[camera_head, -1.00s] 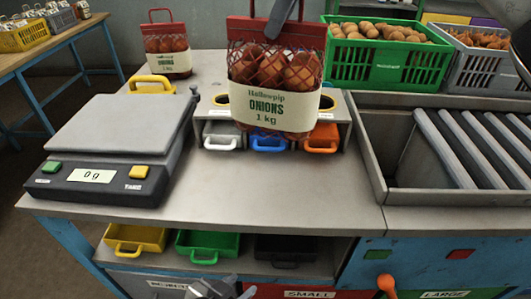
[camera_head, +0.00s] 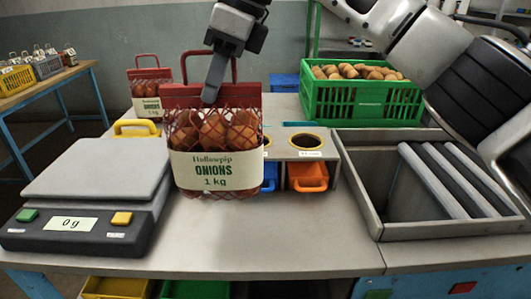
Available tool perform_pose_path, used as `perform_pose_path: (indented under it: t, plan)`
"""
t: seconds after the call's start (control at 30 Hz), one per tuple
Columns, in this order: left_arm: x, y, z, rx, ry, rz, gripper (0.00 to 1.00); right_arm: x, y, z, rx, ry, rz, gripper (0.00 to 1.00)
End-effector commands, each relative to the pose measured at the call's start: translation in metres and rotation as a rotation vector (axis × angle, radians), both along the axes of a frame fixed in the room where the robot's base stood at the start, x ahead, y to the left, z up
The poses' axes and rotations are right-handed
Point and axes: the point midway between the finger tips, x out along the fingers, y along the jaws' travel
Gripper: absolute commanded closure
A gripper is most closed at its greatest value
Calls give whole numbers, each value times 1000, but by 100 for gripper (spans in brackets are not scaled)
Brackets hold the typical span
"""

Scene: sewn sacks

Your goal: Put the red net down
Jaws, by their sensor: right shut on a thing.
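The red net (camera_head: 214,136) is a mesh bag of onions with a red top band, a red handle and a cream label reading "Hollowpip ONIONS 1 kg". It is upright, to the right of the scale and in front of the row of small bins. My right gripper (camera_head: 212,92) comes down from above and is shut on its top band. I cannot tell whether the net's bottom touches the grey worktop (camera_head: 270,238). My left gripper is not in view.
The scale (camera_head: 95,168) reads 0 g. Another red onion net (camera_head: 150,88) stands behind. An orange bin (camera_head: 308,176), a green potato crate (camera_head: 362,98) and a roller tray (camera_head: 362,190) are to the right. The front worktop is clear.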

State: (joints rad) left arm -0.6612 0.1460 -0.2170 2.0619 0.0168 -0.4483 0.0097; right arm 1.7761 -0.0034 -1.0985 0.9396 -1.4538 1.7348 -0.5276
Motion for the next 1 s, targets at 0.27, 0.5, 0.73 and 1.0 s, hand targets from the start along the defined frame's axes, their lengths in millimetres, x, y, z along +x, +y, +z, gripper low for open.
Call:
perform_pose_path:
  t: [0.27, 0.5, 0.73, 1.0]
  plan:
    - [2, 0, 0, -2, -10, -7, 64, -3, -48, -35, 4, -1, 1, 100]
    - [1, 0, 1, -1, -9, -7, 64, -3, -66, -57, 6, -4, 2, 100]
    - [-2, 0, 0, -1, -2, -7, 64, -4, -79, -71, 4, -3, 1, 100]
    - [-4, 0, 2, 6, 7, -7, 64, -4, -77, -98, 5, -4, 1, 100]
